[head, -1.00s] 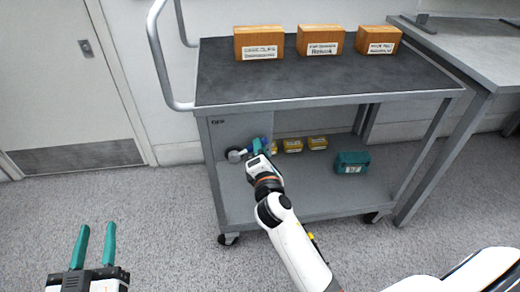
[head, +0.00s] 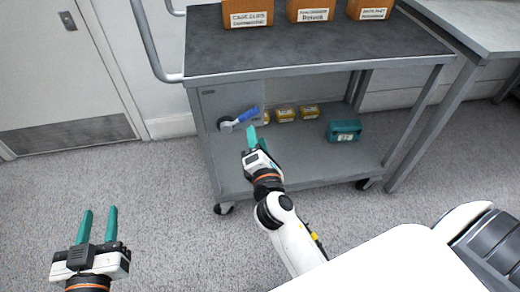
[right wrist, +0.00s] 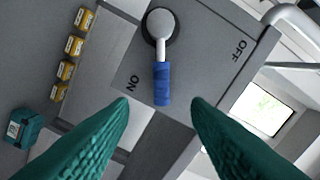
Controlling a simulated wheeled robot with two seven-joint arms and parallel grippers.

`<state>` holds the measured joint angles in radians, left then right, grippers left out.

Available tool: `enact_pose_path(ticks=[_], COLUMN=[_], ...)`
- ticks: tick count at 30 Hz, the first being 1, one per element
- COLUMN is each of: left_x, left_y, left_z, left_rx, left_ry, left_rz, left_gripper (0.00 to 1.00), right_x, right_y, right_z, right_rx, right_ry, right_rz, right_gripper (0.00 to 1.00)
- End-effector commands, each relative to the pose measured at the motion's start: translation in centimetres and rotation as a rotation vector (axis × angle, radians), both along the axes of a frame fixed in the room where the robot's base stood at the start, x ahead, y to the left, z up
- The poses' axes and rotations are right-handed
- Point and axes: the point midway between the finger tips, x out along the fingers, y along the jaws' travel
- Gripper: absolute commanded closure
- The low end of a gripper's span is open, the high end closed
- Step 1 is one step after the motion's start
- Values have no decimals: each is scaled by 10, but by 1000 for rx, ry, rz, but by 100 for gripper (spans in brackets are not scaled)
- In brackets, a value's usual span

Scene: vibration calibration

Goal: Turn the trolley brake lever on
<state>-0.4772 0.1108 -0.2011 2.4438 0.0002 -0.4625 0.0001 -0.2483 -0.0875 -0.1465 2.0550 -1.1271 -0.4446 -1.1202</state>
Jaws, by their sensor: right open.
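The brake lever (head: 247,115) has a blue grip on a silver arm with a round pivot. It is on the grey panel (head: 212,140) at the left end of the trolley (head: 320,68). In the head view its grip points right and slightly up. In the right wrist view the lever (right wrist: 161,84) points down, close beside the ON mark (right wrist: 133,83) and well away from the OFF mark (right wrist: 239,43). My right gripper (head: 257,138) is open and empty, just in front of and below the grip, apart from it. My left gripper (head: 99,211) is open and empty, low at left.
Three brown boxes (head: 310,10) stand on the trolley top. Several small yellow boxes (head: 286,115) and a teal case (head: 344,131) are on its lower shelf. A rail handle (head: 147,40) rises at the trolley's left. A grey table (head: 480,25) adjoins at right.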

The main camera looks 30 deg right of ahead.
Motion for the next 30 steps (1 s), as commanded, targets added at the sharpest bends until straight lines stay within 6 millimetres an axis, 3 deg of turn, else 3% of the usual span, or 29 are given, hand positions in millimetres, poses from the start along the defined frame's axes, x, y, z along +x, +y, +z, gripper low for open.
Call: enact_pose_path(ticks=[3, 9, 26, 30], left_x=[0, 1, 1, 2], left_y=[0, -1, -2, -1], left_z=[0, 7, 8, 7], left_rx=[-1, -10, -12, -11], left_ry=[-5, -43, -49, -48], left_rz=[0, -2, -3, -2], left_gripper=[64, 64, 64, 64], right_x=[-21, -38, -40, -42], right_y=[6, 11, 11, 12], right_z=[-1, -1, 0, 2], right_rx=[2, 0, 3, 150], right_ry=[2, 1, 0, -30], right_rz=[0, 0, 1, 25], right_gripper=[56, 56, 56, 56])
